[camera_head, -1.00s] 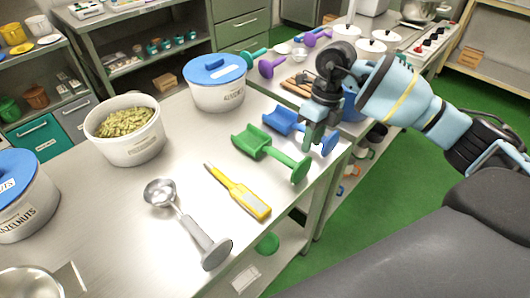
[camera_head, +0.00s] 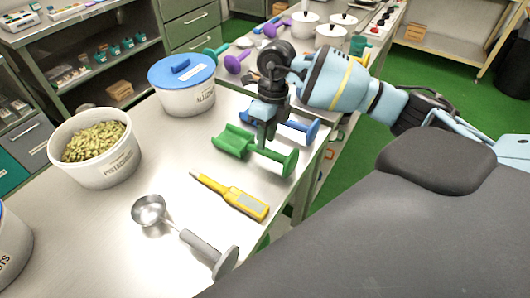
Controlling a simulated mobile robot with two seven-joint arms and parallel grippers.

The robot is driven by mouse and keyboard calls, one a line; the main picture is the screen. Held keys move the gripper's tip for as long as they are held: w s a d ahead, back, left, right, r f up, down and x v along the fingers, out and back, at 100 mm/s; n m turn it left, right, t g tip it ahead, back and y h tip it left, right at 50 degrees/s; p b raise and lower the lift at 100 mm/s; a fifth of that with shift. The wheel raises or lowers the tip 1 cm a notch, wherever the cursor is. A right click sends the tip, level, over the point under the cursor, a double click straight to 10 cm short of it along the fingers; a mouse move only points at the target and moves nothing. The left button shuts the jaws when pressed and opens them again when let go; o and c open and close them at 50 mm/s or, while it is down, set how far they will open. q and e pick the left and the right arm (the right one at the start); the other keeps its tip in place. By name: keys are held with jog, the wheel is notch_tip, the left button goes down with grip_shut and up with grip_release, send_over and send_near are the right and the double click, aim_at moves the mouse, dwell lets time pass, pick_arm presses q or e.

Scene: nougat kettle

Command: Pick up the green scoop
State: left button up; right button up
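The green scoop (camera_head: 234,142) lies on the steel table, its cup to the left and its handle running right to a round end disc. My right gripper (camera_head: 265,139) points down at the scoop's handle, just right of the cup. Its fingers overlap the handle in this view. Whether they are closed on it or just around it cannot be told. The scoop appears to rest on the table. My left gripper is not in view.
A blue scoop (camera_head: 298,128) lies just behind the green one, partly hidden by my gripper. In front are a yellow thermometer-like tool (camera_head: 236,196) and a metal scoop (camera_head: 190,238). A pistachio tub (camera_head: 97,160) and a blue-lidded tub (camera_head: 184,92) stand left.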

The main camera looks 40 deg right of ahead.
aim_at(264, 152)
jog(key=shift+s+a+f+p, duration=0.15)
jog(key=shift+a+f, duration=0.1)
jog(key=shift+f, duration=1.1)
jog(key=shift+a+f+p, duration=0.15)
jog(key=shift+a+f, duration=0.05)
jog(key=shift+f, duration=1.1)
grip_shut()
